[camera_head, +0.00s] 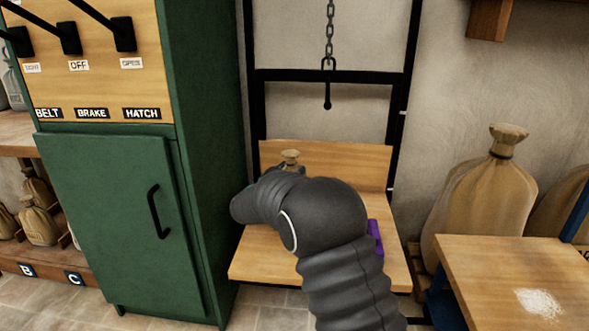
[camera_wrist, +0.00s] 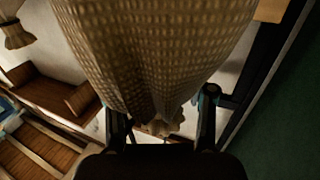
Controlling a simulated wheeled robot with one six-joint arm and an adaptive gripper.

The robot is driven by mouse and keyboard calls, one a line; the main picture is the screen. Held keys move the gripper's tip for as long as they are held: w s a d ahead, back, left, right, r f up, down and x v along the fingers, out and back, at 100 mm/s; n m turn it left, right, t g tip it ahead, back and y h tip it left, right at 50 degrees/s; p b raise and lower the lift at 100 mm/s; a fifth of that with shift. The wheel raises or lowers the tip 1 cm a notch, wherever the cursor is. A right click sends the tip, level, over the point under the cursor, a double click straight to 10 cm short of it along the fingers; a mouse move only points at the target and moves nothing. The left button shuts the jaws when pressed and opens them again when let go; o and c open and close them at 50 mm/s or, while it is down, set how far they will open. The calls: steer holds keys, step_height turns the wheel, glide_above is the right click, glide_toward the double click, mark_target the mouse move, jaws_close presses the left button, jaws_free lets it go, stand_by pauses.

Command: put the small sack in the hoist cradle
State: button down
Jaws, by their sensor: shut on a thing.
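The hoist cradle (camera_head: 255,254) is a wooden seat with a wooden backboard in a black frame, below a chain and hook. In the wrist view my gripper (camera_wrist: 162,118) has its two dark fingers on either side of the tied neck of a woven tan sack (camera_wrist: 160,55), which fills the upper middle. A small tied sack top (camera_head: 290,157) shows just above the arm, before the backboard. The rest of it is hidden, so whether it touches the seat cannot be told.
A green cabinet (camera_head: 120,220) with levers stands close left of the cradle. A large sack (camera_head: 480,205) and a wooden table (camera_head: 510,270) with white powder stand right. Small sacks (camera_head: 38,225) sit on a shelf at far left. A purple item (camera_head: 375,237) shows beside my arm.

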steer(key=shift+f+b, duration=0.3)
steer(key=shift+f, duration=1.45)
steer(key=shift+c, duration=1.9)
jaws_free()
steer(key=shift+f, duration=0.15)
steer(key=v, duration=1.2)
steer(key=shift+p, duration=0.3)
